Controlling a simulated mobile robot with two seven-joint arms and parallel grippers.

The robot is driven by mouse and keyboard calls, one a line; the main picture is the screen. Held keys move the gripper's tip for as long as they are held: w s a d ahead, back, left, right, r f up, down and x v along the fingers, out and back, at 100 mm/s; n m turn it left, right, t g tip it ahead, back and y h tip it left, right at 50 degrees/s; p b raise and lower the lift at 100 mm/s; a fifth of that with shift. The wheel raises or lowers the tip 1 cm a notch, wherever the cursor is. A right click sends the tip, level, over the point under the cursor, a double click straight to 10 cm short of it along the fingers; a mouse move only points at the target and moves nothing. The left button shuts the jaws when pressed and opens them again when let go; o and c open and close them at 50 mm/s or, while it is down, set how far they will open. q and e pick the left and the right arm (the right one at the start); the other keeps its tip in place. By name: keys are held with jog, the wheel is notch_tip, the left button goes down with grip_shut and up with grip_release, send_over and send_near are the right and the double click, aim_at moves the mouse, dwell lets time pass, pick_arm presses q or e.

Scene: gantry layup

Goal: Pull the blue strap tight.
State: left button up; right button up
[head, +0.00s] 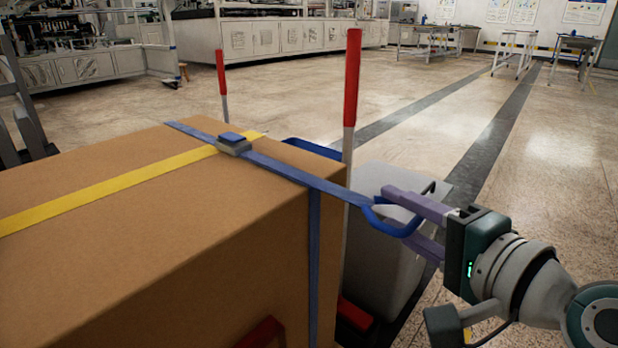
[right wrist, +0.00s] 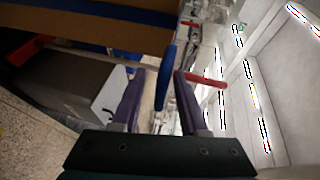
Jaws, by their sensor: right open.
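The blue strap (head: 292,172) runs across the top of a large cardboard box (head: 150,235) through a grey and blue buckle (head: 234,143). Its free end reaches out past the box's right edge and finishes in a blue loop (head: 398,229). Another blue length hangs down the box's side. My right gripper (head: 392,212) is open at the loop, with purple fingers on either side of it. In the right wrist view the loop (right wrist: 165,78) stands between the two fingers, with a gap visible on the right. My left gripper is not in view.
A yellow strap (head: 110,190) crosses the box top under the buckle area. A red and white post (head: 350,95) stands close beside the strap's free end; another (head: 222,85) stands behind the box. A grey bin (head: 375,262) is behind my right gripper.

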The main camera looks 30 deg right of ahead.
jog(key=s+r+p, duration=0.1)
jog(key=s, duration=0.8)
jog(key=shift+r, duration=0.35)
jog(key=shift+s, duration=0.1)
jog(key=s+a+r+n+g+y+p, duration=0.2)
jog(key=a+r+n+g+p, duration=0.35)
jog(key=r+p, duration=0.8)
jog(key=s+a+r+n+g+y+p, duration=0.25)
jog(key=a+r+n+p, duration=0.55)
jog(key=p, duration=0.9)
jog(key=s+d+r+n+g+h+p, duration=0.1)
jog(key=s+d+r+n+p, duration=0.1)
jog(key=r+p, duration=0.45)
jog(key=s+d+r+n+g+h+p, duration=0.2)
jog(key=r+p, duration=0.4)
jog(key=r, duration=0.2)
jog(key=s+d+r+n+g+h+p, duration=0.1)
jog(key=s+d+r+n+p, duration=0.1)
jog(key=r+p, duration=0.45)
notch_tip(320, 180, up, 34)
jog(key=p, duration=3.3)
jog(key=shift+w+a, duration=0.25)
jog(key=shift+a, duration=0.05)
jog(key=shift+f, duration=0.2)
